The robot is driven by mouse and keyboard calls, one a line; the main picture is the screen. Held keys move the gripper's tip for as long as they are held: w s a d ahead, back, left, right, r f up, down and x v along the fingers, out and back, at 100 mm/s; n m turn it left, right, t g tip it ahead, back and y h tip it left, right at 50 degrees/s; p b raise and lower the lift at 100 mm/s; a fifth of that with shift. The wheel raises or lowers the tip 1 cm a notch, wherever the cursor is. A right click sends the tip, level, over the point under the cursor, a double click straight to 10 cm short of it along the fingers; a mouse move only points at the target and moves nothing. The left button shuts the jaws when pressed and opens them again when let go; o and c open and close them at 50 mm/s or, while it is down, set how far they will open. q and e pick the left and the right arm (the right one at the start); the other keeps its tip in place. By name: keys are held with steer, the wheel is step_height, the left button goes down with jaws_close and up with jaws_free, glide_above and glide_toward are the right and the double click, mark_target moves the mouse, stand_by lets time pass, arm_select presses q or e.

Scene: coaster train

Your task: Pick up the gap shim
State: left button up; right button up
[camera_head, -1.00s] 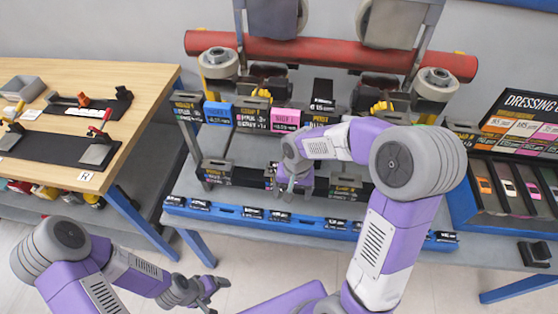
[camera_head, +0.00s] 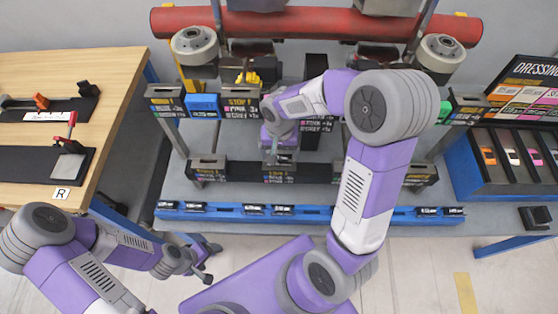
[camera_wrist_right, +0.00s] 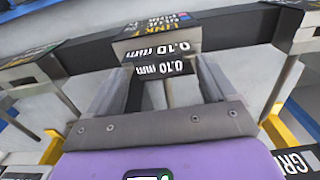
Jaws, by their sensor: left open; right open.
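The likely gap shim is a dark piece marked 0.10 mm (camera_wrist_right: 165,68) in the right wrist view. It lies just ahead of my right gripper (camera_wrist_right: 162,88), between the lines of its two fingers, below a matching 0.10 mm label on a dark block. The fingers are apart, with a gap between them. I cannot tell whether they touch the piece. In the head view my right gripper (camera_head: 279,157) hangs over the middle of the grey bench, and the arm hides what lies under it. My left gripper (camera_head: 207,274) is open and empty, low at the left.
A dark labelled rail (camera_head: 320,172) crosses the bench, with a blue front strip (camera_head: 335,215) before it. A red roller (camera_head: 320,24) spans the back. A wooden table (camera_head: 60,85) stands left, and a blue tray of small cars (camera_head: 510,160) stands right.

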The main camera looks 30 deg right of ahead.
steer(key=shift+f, duration=0.55)
steer(key=c, duration=1.2)
steer(key=shift+o, duration=0.2)
step_height(320, 180, up, 10)
steer(key=p, duration=0.3)
step_height(320, 180, up, 5)
steer(key=p, duration=0.3)
glide_above(280, 156)
steer(key=shift+w+f, duration=0.1)
steer(key=shift+f, duration=0.05)
steer(key=shift+f, duration=0.1)
